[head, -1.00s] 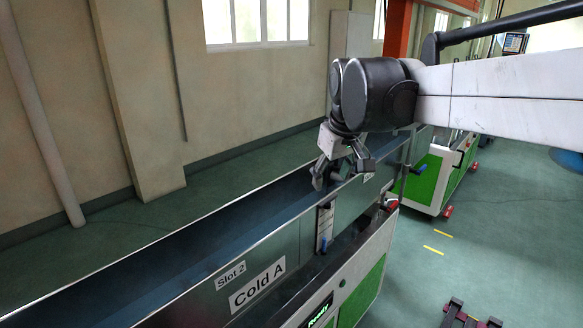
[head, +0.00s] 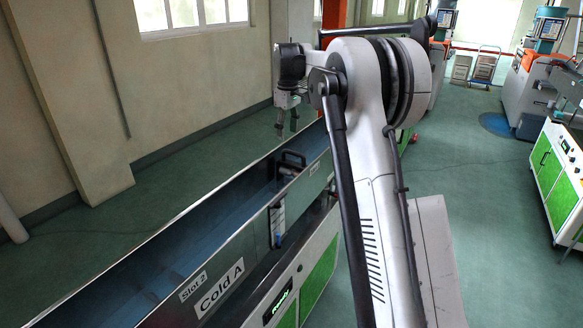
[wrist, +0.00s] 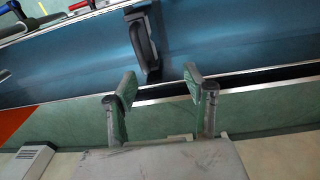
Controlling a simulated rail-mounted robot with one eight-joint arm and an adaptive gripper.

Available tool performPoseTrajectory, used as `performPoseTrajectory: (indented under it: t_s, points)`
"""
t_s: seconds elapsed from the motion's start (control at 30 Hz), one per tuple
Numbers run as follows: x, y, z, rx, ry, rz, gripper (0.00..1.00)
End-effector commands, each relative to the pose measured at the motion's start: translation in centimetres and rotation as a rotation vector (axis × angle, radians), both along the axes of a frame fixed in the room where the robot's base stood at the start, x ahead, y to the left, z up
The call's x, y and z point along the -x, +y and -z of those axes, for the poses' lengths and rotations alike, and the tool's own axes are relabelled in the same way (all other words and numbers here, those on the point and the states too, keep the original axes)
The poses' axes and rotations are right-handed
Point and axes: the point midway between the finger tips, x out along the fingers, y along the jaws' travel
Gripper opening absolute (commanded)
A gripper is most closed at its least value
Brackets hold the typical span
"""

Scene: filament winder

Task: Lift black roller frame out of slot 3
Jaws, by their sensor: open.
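The black roller frame (head: 291,160) sits in the long trough, its handle-like top showing near the rim in the head view. It also shows in the wrist view (wrist: 146,45), at the upper middle against the blue interior. Its lower part is hidden. My gripper (head: 287,125) is open and empty, above and apart from the frame, toward the trough's far side. In the wrist view, the two spread fingers of my gripper (wrist: 158,88) are below the frame in the picture, with a gap between. No slot 3 label is readable.
The trough (head: 160,241) has thin raised walls and labels reading Slot 2 and Cold A. A small gauge (head: 277,224) is on its near wall. Open floor (head: 165,195) lies between trough and wall. My arm hides part of the trough's right end.

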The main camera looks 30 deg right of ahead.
Motion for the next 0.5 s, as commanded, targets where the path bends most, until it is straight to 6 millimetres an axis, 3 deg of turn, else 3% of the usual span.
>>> performPoseTrajectory:
  t_s: [0.2,0.5]
  points:
    - [-2.2,-2.4,1.8,-0.01,0.045,-0.04,0.48]
    - [-2.7,-3.1,4.5,-0.014,0.058,-0.054,0.48]
